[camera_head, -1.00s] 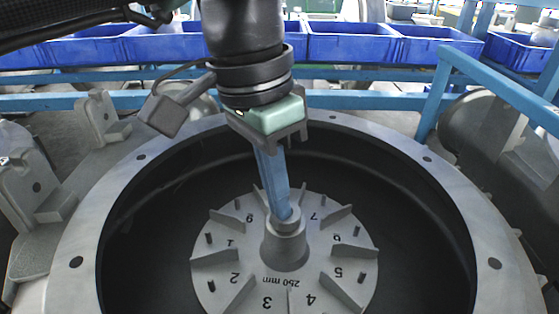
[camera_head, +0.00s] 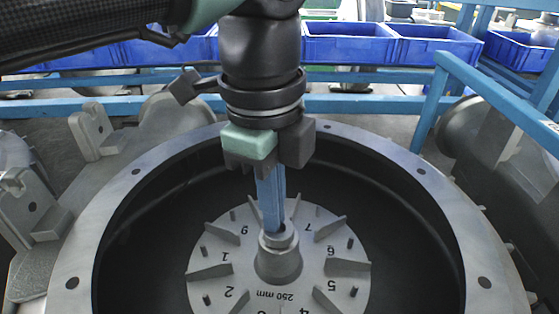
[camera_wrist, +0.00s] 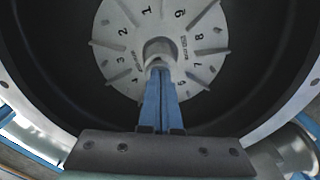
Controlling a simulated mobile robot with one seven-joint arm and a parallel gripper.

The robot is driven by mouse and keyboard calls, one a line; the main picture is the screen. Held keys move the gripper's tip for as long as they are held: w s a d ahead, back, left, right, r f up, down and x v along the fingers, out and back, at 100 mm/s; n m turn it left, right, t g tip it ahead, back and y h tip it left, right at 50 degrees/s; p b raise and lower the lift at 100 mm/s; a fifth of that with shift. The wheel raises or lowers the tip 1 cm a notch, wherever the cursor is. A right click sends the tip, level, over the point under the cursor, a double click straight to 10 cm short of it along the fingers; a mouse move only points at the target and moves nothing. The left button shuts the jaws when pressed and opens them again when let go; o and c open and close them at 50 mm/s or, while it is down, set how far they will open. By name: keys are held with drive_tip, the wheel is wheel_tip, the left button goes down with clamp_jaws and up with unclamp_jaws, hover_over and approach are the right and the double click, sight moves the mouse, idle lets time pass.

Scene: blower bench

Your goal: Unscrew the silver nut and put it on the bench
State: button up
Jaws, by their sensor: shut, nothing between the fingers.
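A grey numbered impeller disc (camera_head: 215,285) with upright vanes sits inside the round housing. Its raised hub (camera_head: 278,266) stands in the middle, with a narrower silver-grey ring at the top, apparently the nut (camera_head: 279,241). I cannot make out clear nut flats or thread. In the wrist view the fingers (camera_wrist: 160,72) reach the near side of the hub (camera_wrist: 161,48). Nothing shows held between them; exact contact is hidden.
The housing's wide grey rim (camera_head: 112,205) with bolt holes surrounds the deep dark well. A blue rail (camera_head: 490,85) stands at the right. Blue bins (camera_head: 345,45) line the back. Grey castings (camera_head: 40,205) lie at the left.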

drive_tip(key=m, duration=0.3)
drive_tip(key=shift+w+d+r+y+p, duration=0.2)
drive_tip(key=shift+d+r+y+p, duration=0.1)
drive_tip(key=shift+d+r, duration=0.05)
drive_tip(key=m+p, duration=0.1)
drive_tip(key=m, duration=0.3)
drive_tip(key=shift+a+r, duration=0.15)
drive_tip(key=m, duration=0.6)
drive_tip(key=shift+p, duration=0.4)
clamp_jaws()
drive_tip(key=shift+a, duration=0.1)
